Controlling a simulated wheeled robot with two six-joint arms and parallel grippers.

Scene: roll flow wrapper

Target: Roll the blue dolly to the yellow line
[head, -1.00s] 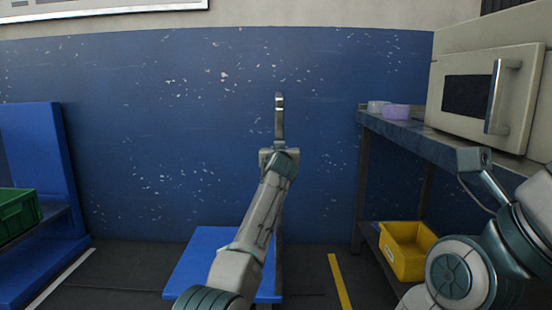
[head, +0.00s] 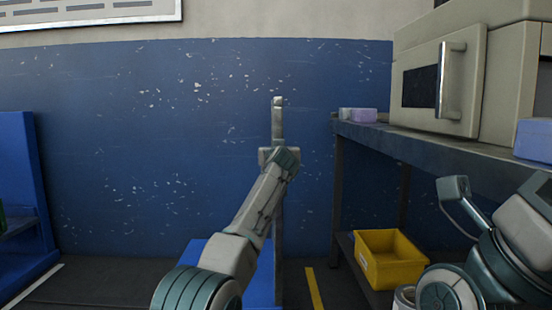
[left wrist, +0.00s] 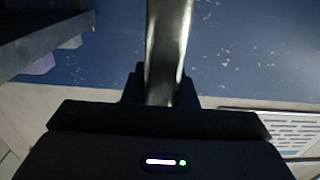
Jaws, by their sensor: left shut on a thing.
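The blue dolly (head: 265,284) stands on the floor low in the head view, its flat deck partly hidden behind my left arm. Its upright metal handle bar (head: 277,118) rises in front of the blue wall. My left gripper (head: 279,152) is shut on this bar. The bar (left wrist: 168,50) also runs up from the jaws in the left wrist view. The yellow line (head: 314,288) is on the floor just right of the dolly, with a narrow dark gap between them. My right arm is at the lower right, but its fingertips do not show.
A grey bench (head: 425,147) on the right carries a beige oven (head: 490,85) and small tubs (head: 362,115). A yellow bin (head: 388,260) sits on its lower shelf, right of the line. A blue rack (head: 18,180) stands at left. The blue wall (head: 150,150) closes the back.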

